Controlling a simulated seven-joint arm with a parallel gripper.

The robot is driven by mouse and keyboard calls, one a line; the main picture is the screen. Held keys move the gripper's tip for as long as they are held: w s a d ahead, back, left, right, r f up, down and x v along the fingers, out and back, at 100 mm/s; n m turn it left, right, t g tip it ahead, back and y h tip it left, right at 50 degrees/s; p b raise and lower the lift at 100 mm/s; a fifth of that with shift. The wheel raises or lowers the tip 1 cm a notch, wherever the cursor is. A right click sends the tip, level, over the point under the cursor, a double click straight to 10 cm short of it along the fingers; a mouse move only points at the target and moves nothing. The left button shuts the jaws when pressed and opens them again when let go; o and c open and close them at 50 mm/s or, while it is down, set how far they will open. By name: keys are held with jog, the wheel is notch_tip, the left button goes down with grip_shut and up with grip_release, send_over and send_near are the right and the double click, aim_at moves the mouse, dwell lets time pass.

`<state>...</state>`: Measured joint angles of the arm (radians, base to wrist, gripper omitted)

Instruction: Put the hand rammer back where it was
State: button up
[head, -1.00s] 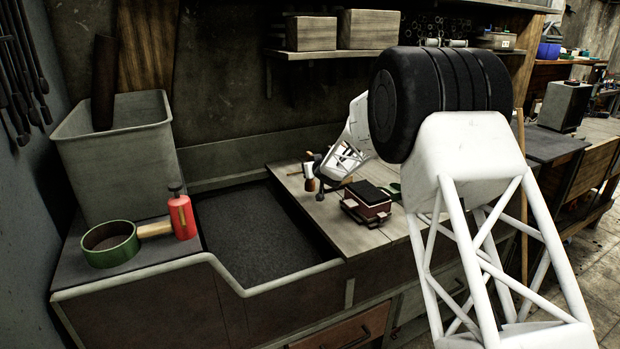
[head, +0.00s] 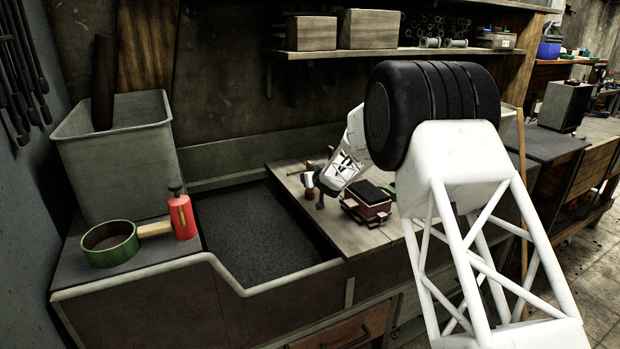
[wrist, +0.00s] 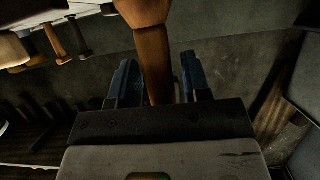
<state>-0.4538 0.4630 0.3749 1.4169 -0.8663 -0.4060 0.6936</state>
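The hand rammer (wrist: 153,50), as far as I can tell, is the brown wooden piece that is thick at the top of the wrist view and narrows downward. Its lower part lies between the two blue-grey fingers of my gripper (wrist: 160,78). A narrow gap shows between the wood and the right finger; the left finger is very close to it or touching. In the head view my gripper (head: 320,190) is low over the wooden bench top (head: 340,235), beside small tools. The rammer's foot is out of the wrist view.
A dark red moulding box (head: 368,205) stands just right of my gripper. Other wooden-handled tools (wrist: 57,42) are at the wrist view's upper left. The sand pit (head: 255,235), a red bottle (head: 181,215) and a green sieve (head: 110,245) lie to the left.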

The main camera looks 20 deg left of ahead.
jog(key=shift+o, duration=0.4)
jog(key=shift+r, duration=0.1)
jog(key=shift+r, duration=0.1)
jog(key=shift+s+d, duration=0.15)
jog(key=shift+d, duration=0.05)
jog(key=v, duration=1.1)
jog(key=shift+r, duration=0.2)
jog(key=shift+s+d, duration=0.15)
dwell(0.5)
